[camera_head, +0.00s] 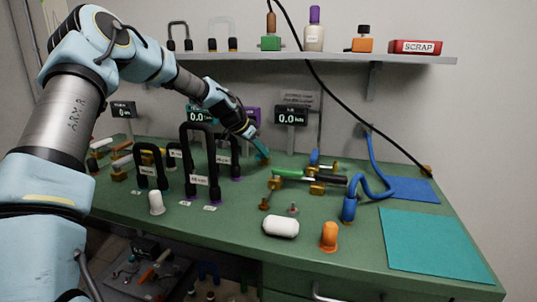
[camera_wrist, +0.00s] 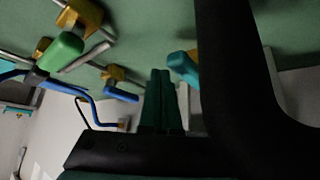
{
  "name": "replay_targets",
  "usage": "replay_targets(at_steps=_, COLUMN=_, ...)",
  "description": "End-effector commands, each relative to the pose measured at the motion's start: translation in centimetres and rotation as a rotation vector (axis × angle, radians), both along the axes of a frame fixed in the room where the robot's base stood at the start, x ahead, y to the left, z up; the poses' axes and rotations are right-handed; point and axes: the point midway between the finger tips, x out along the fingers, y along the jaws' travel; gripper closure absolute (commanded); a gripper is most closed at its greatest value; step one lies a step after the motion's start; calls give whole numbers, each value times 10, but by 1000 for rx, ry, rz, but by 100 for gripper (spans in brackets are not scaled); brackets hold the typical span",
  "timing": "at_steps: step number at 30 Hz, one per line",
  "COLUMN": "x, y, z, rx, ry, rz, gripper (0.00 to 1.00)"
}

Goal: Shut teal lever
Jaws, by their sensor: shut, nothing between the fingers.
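The teal lever (camera_head: 263,157) is at the back middle of the green bench, just below my gripper (camera_head: 251,135) in the head view. In the wrist view, the rounded teal handle (camera_wrist: 184,66) shows with a yellow valve body beside it. My gripper fingers (camera_wrist: 161,76) are shut and empty, with their tips just left of the teal handle in the wrist view. A small gap seems to lie between them; I cannot tell whether they touch. The head view shows the lever too small to read its angle.
Black arch handles (camera_head: 200,155) stand left of my gripper; a large dark bar (camera_wrist: 235,75) fills the right of the wrist view. A green-handled valve (camera_head: 288,173) and blue hose (camera_head: 375,165) lie to the right. A white capsule (camera_head: 281,226) and orange knob (camera_head: 329,235) are nearer.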

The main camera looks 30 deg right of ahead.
Motion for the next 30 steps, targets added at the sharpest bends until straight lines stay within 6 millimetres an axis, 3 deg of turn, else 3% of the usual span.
replay_targets(at_steps=15, x=10, y=14, z=-1, rx=3, ry=-3, rz=5, gripper=100)
replay_targets(at_steps=30, x=11, y=14, z=-1, rx=5, ry=-6, rz=8, gripper=100)
